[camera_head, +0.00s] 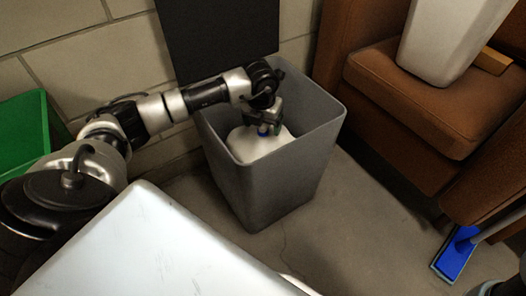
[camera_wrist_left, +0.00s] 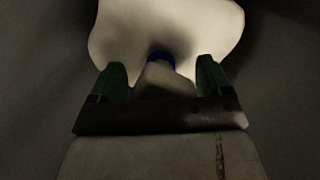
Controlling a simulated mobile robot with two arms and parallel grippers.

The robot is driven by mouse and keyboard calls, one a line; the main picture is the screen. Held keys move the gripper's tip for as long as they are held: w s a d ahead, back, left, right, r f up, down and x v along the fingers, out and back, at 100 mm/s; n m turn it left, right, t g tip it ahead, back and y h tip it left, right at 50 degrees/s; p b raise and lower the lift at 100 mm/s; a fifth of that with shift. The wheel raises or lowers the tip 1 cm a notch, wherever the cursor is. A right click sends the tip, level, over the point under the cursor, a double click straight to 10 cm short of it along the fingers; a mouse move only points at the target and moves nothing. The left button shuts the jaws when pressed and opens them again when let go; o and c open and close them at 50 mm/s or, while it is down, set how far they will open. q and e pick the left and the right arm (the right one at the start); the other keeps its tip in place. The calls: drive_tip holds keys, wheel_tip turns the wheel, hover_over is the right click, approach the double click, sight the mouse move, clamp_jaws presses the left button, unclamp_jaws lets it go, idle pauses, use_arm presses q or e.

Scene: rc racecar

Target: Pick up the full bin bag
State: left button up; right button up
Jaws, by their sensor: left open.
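The full bin bag (camera_head: 258,146) is white with a blue tie at its neck and sits inside a tall grey bin (camera_head: 262,196). My left gripper (camera_head: 264,128) reaches down into the bin, right at the bag's top. In the left wrist view the bag (camera_wrist_left: 165,28) fills the upper middle, its blue tie (camera_wrist_left: 161,57) and gathered top lying between the two green fingertips of my left gripper (camera_wrist_left: 162,80). The fingers are open, one on each side of the neck. The bag's lower part is hidden by the bin wall. My right gripper does not show.
A brown armchair (camera_head: 415,95) stands right of the bin with a white container (camera_head: 447,38) on its seat. A blue mop head (camera_head: 456,252) is at the lower right. A green crate (camera_head: 24,135) is at left. Floor right of the bin is clear.

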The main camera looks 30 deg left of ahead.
use_arm(q)
drive_tip(key=shift+f, duration=0.1)
clamp_jaws()
drive_tip(key=shift+w, duration=0.1)
idle(0.4)
